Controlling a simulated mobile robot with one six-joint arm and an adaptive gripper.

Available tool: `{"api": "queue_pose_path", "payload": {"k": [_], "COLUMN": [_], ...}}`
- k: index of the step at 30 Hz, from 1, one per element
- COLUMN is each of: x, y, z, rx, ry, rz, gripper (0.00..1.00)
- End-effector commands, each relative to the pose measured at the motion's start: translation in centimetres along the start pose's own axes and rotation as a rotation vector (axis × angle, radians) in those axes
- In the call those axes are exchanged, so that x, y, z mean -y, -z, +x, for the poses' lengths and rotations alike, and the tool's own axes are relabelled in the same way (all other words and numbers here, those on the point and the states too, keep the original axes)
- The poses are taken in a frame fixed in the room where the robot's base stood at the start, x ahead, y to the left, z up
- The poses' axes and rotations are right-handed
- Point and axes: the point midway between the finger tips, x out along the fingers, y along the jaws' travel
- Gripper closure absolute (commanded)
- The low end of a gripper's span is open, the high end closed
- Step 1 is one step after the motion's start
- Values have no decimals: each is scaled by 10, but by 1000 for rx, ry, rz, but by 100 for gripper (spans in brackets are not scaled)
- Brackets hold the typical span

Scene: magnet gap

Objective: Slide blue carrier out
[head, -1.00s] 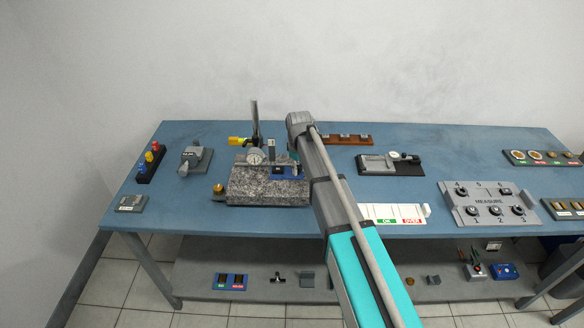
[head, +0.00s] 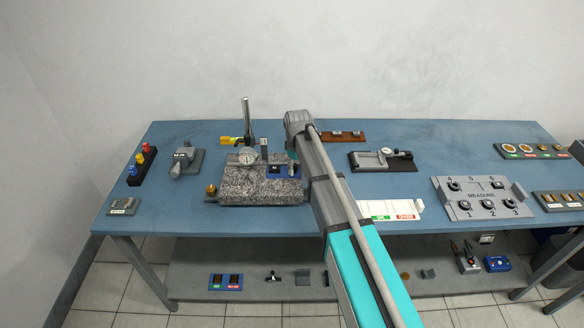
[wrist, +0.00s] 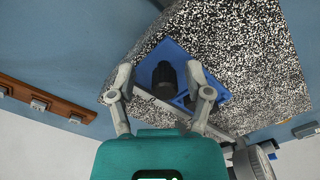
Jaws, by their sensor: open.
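The blue carrier (head: 272,171) lies on the speckled granite plate (head: 240,190), near its right side. In the wrist view the blue carrier (wrist: 177,50) shows as a blue plate with a dark cylinder (wrist: 164,82) standing on it. My gripper (wrist: 160,78) is open, with one finger on each side of the cylinder. Whether either finger touches the cylinder or carrier I cannot tell. In the head view my arm hides most of the gripper and the carrier's right end.
A dial gauge (head: 247,156) on an upright post (head: 246,115) stands at the plate, close to the carrier. A brown rack (head: 345,136) is behind my arm. A white OK/OVER tray (head: 390,210) and a black-based gauge (head: 383,160) are to the right.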

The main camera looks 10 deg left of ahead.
Motion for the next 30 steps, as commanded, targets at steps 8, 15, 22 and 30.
{"api": "queue_pose_path", "payload": {"k": [8, 15, 22, 30], "x": [2, -1, -3, 11], "y": [0, -34, -120, -248], "z": [0, 0, 0, 0], "rx": [-1, -1, -1, 0], "ry": [1, 1, 1, 2], "rz": [0, 76, 286, 635], "gripper": [35, 35, 35, 35]}}
